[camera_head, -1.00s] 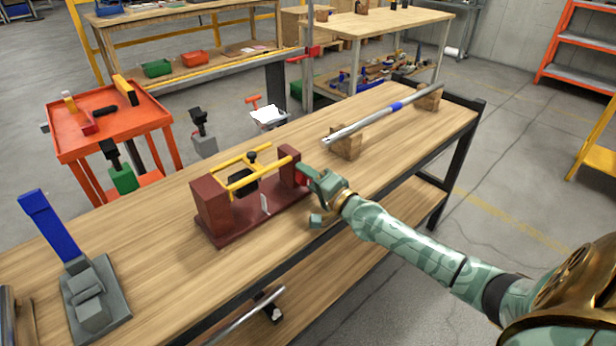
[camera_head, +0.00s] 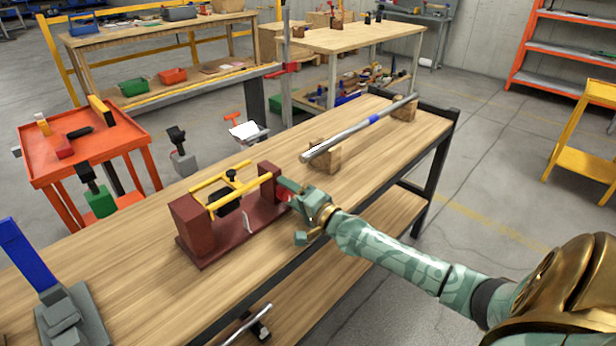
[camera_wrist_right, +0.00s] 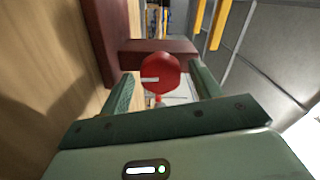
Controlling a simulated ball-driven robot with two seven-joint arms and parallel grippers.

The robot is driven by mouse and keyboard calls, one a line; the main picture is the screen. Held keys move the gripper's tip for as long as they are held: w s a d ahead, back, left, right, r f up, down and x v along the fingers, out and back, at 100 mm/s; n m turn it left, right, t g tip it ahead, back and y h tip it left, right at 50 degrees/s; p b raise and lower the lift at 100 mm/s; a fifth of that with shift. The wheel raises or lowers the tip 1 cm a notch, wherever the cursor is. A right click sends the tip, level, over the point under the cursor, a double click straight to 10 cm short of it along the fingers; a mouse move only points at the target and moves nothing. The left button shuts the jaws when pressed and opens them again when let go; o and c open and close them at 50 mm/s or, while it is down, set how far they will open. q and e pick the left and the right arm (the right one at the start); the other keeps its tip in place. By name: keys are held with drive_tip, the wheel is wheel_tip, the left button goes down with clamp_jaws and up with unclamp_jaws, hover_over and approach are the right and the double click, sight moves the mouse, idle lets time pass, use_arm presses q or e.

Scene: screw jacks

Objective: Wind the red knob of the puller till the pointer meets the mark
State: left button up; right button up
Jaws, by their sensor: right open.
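The puller (camera_head: 240,232) is a dark red frame with two upright end blocks and yellow bars, standing on the workbench. Its red knob (camera_wrist_right: 160,74) shows in the right wrist view, with a white line on its face. In the head view the knob is mostly hidden by my right gripper (camera_head: 288,198). The right gripper is open, one finger (camera_wrist_right: 122,98) to the left of the knob and the other (camera_wrist_right: 204,84) to the right, with gaps between. A small white mark plate (camera_head: 247,222) sits at the puller's front; I cannot make out pointer against mark. My left gripper is not in view.
A grey tool with a blue lever (camera_head: 68,318) stands at the bench's left end. An orange cart (camera_head: 82,150) stands beyond the bench. Bare wood lies left of the puller.

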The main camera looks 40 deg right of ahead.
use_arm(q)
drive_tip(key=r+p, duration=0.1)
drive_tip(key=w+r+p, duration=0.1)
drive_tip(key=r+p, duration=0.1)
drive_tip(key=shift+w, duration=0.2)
use_arm(e)
drive_tip(key=s+d, duration=0.1)
drive_tip(key=s, duration=1.4)
drive_tip(key=shift+s, duration=0.35)
drive_tip(key=shift+d, duration=0.1)
